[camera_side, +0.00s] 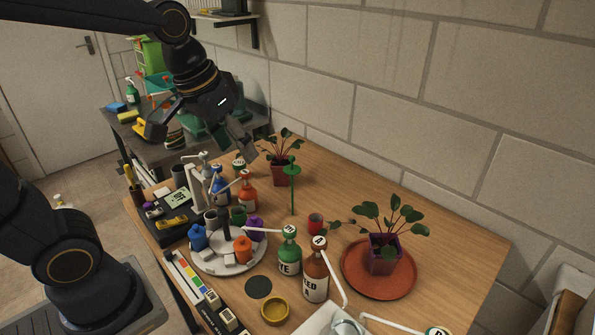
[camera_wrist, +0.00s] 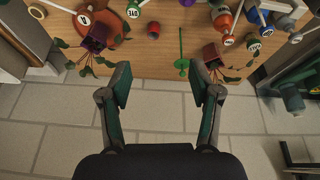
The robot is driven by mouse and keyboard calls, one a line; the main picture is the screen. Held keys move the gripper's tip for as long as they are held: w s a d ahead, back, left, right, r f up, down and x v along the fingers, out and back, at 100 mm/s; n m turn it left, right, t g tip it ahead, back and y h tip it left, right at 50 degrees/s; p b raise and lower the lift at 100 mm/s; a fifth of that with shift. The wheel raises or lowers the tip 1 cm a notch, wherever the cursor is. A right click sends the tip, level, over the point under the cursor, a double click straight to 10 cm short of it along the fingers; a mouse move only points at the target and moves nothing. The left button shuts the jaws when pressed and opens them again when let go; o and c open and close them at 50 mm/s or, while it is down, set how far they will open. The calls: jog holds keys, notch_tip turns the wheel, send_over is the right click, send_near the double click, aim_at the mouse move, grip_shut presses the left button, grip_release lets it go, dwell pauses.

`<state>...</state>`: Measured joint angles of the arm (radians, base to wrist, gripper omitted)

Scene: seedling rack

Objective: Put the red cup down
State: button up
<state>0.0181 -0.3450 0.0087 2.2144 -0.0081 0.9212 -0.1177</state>
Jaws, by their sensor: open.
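The small red cup (camera_side: 315,223) stands upright on the wooden table, between the green stake and the potted plant on the saucer. In the wrist view the red cup (camera_wrist: 153,28) is near the top, beyond the fingertips and apart from them. My gripper (camera_wrist: 159,82) is open with nothing between its fingers. In the side view my gripper (camera_side: 205,132) is in the air above the back left of the table, well away from the cup.
A purple pot (camera_side: 382,262) with a plant stands on a terracotta saucer (camera_side: 352,278). A red pot (camera_side: 284,173) with a plant is near the wall. A thin green stake (camera_side: 292,193) rises between them. Bottles and a white turntable (camera_side: 198,262) crowd the left and front.

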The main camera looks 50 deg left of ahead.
jog(key=s+f+m+t, duration=0.1)
jog(key=s, duration=0.7)
jog(key=shift+s+a+t, duration=0.2)
jog(key=shift+t, duration=0.1)
dwell(0.6)
